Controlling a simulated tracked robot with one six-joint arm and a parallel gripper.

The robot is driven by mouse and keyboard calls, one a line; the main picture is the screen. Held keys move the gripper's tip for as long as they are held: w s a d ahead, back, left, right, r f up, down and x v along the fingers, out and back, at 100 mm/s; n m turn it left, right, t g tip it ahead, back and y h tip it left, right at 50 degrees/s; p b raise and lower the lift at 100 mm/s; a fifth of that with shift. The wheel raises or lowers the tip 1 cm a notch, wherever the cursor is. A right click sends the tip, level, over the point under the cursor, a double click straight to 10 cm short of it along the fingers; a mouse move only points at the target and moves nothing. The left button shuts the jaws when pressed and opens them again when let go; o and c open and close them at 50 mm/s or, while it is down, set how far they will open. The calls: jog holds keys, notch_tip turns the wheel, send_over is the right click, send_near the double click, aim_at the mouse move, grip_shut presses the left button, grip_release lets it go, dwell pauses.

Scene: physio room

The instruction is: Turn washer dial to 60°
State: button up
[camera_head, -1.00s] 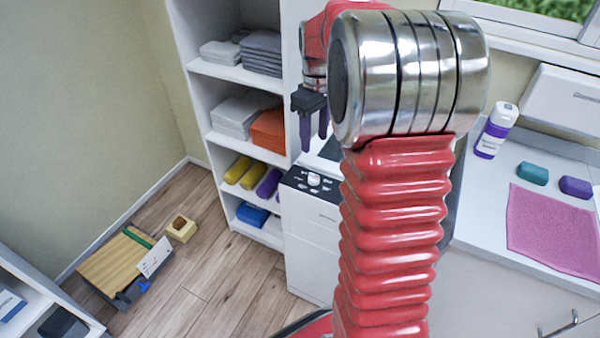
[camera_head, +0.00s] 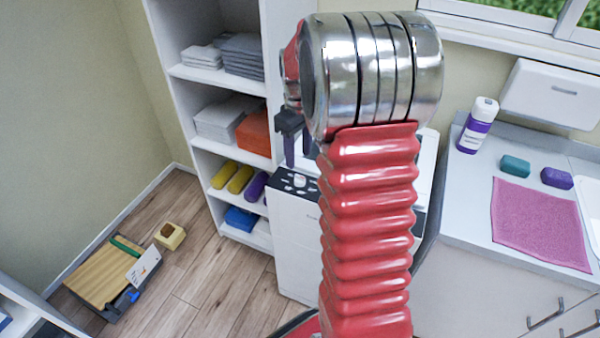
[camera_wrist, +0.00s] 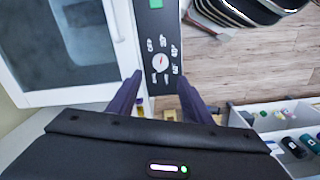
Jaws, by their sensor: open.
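The washer (camera_head: 297,240) is a white box with a black control panel on top. Its round white dial (camera_head: 299,181) shows just below my gripper (camera_head: 299,154). In the wrist view the dial (camera_wrist: 160,62) has a red mark and sits among several white labels, which are too small to read surely. My gripper (camera_wrist: 160,80) is open, with its purple fingers apart and pointing toward the dial, one on each side of it in the picture. Nothing is between them and I see no contact. My arm hides part of the washer in the head view.
A glazed white lid (camera_wrist: 122,45) lies beside the panel. A shelf unit (camera_head: 185,110) with towels and rolls stands left of the washer. A counter (camera_head: 455,215) with a bottle (camera_head: 477,126) and a pink cloth (camera_head: 540,226) is at right. Wooden floor at left is partly clear.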

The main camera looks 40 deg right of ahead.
aim_at(298, 175)
notch_tip(298, 175, down, 8)
jog(key=shift+f, duration=0.25)
jog(key=shift+c, duration=0.6)
jog(key=c, duration=0.9)
jog(key=shift+d, duration=0.2)
jog(key=shift+a, duration=0.1)
